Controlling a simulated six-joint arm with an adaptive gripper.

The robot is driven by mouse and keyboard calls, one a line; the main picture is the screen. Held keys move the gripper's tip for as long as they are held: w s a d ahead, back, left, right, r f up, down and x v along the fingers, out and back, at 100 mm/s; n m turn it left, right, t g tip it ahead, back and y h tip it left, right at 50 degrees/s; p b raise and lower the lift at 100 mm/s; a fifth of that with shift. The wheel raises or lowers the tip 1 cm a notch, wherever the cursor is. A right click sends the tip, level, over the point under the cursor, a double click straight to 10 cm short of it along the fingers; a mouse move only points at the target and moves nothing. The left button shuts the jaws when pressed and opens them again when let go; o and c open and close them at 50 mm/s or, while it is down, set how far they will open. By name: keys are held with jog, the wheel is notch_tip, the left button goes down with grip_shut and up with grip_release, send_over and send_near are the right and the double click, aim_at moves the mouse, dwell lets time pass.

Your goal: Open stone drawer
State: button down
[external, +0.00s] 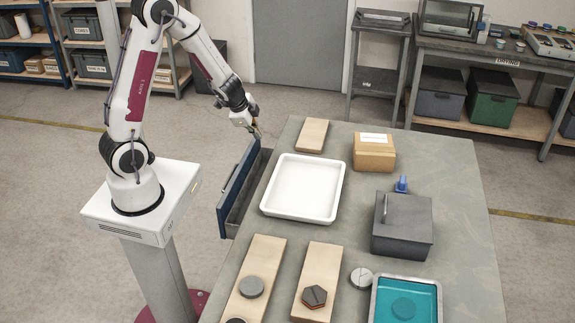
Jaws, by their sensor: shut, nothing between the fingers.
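A drawer with a dark blue front (235,192) stands pulled out from the left side of the grey table (457,215). A gap into its dark inside shows between the front and the table edge. I cannot see a stone or other contents in it. My gripper (257,131) is shut and empty. It is near the far end of the drawer front, by the table's far left corner. I cannot tell whether it touches the drawer.
A white tray (303,188) sits on the table near the drawer. Wooden boards, a cardboard box (374,153), a dark grey box (401,229) and a teal-filled tray (405,305) also stand on the table. The floor left of the drawer is clear up to my pedestal.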

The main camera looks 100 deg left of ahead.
jog(key=g+h, duration=0.5)
jog(key=g, duration=0.2)
send_near(238, 201)
jog(key=v, duration=0.4)
jog(key=shift+s+r+m, duration=0.15)
jog(key=shift+r+m, duration=0.15)
jog(key=shift+f, duration=0.1)
jog(key=shift+x, duration=4.9)
